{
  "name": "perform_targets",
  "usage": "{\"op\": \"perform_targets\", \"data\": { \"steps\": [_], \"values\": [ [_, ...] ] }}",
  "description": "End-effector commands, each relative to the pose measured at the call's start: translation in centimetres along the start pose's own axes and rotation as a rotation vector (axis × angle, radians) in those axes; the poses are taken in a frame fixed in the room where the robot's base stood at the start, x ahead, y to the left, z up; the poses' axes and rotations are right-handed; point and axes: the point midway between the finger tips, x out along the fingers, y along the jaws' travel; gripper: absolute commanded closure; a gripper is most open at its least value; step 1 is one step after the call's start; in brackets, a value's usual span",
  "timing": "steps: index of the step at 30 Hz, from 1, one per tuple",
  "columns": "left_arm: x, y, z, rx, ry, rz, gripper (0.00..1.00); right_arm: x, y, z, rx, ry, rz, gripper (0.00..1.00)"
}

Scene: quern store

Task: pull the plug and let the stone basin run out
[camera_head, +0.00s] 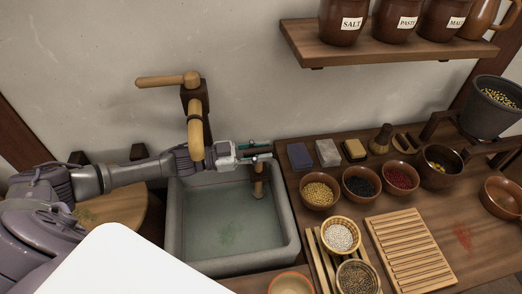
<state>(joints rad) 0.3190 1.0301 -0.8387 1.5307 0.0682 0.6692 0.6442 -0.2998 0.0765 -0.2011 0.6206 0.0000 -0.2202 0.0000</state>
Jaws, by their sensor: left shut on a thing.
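The grey stone basin (174,225) is set beside the wooden counter, with greenish water (225,222) in it. A wooden plug (258,182) stands upright near the basin's back right corner, its lower end at the water. My left gripper (262,152) reaches in from the left above that corner and is shut on the top of the plug. The fingers hide the plug's upper end. I cannot tell whether its lower end sits in the drain. My right gripper is not in view.
A wooden tap (196,130) on the wall stands close behind my left arm. The counter at right holds bowls of grain (320,191), small blocks (328,152) and a slatted board (410,250). A shelf (390,50) with labelled jars hangs above.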

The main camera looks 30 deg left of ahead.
Motion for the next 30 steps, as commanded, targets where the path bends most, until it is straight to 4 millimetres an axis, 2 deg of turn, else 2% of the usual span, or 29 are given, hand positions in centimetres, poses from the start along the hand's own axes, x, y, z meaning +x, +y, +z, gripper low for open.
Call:
{"op": "perform_targets", "data": {
  "steps": [10,19,20,24,30],
  "values": [
    [-0.1,-1.0,-4.1,0.007,0.001,-0.002,1.00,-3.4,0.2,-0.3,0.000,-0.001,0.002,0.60],
    [0.0,-1.1,-4.3,0.010,0.007,-0.002,1.00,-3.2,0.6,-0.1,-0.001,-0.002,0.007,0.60],
    [0.0,-1.1,-4.3,0.010,0.008,-0.002,0.72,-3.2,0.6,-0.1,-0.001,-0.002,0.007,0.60],
    [0.0,-1.1,-4.2,0.009,0.006,-0.002,0.49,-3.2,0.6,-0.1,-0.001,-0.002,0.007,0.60],
    [0.0,-0.9,-4.0,0.005,0.003,-0.001,0.49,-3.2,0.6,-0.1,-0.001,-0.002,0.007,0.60]
  ]
}}
